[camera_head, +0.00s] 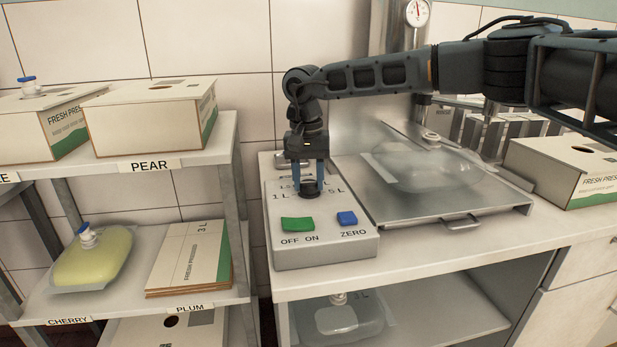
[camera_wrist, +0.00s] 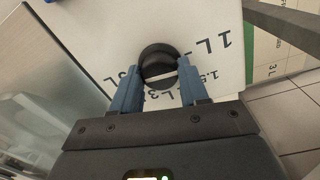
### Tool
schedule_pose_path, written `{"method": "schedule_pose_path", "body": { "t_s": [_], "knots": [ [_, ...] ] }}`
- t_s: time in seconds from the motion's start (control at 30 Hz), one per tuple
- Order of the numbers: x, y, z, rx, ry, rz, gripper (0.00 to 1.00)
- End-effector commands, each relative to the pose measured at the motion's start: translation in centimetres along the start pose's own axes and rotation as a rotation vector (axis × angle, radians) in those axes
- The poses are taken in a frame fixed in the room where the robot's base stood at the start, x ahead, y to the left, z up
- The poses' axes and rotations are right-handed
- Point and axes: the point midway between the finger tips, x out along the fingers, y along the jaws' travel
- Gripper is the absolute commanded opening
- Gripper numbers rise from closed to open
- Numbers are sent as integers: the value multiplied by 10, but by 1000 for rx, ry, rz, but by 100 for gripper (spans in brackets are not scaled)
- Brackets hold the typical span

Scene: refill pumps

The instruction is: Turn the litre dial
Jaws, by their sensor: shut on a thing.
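The litre dial is a round black knob (camera_head: 309,190) on the top of a pale grey control box (camera_head: 330,256). Markings around it include 1 L, 1.5 L, 3 L and 5 L, some partly hidden by my fingers. In the wrist view the dial (camera_wrist: 158,66) shows a light pointer line on its face. My gripper (camera_head: 308,186) reaches straight down over the dial, with blue fingers on either side of it. The fingers (camera_wrist: 158,88) are shut on the dial in the wrist view.
The box also carries a green OFF/ON switch (camera_head: 298,224) and a blue ZERO button (camera_head: 347,218). A metal tray (camera_head: 455,212) with a clear bag (camera_head: 425,168) lies right of it. Cartons stand on the left shelf (camera_head: 195,157), and another carton (camera_head: 560,165) on the right.

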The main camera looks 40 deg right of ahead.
Motion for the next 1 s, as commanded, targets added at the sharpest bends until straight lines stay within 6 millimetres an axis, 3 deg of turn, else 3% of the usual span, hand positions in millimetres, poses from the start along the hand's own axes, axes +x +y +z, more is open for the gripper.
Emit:
{"method": "schedule_pose_path", "body": {
  "t_s": [0.73, 0.77, 1.0],
  "knots": [
    [-1, -1, 0, -94, 4, -1, 13],
    [-1, -1, 0, -94, 5, -1, 45],
    [-1, 0, 0, -92, 4, -1, 68]
  ]
}}
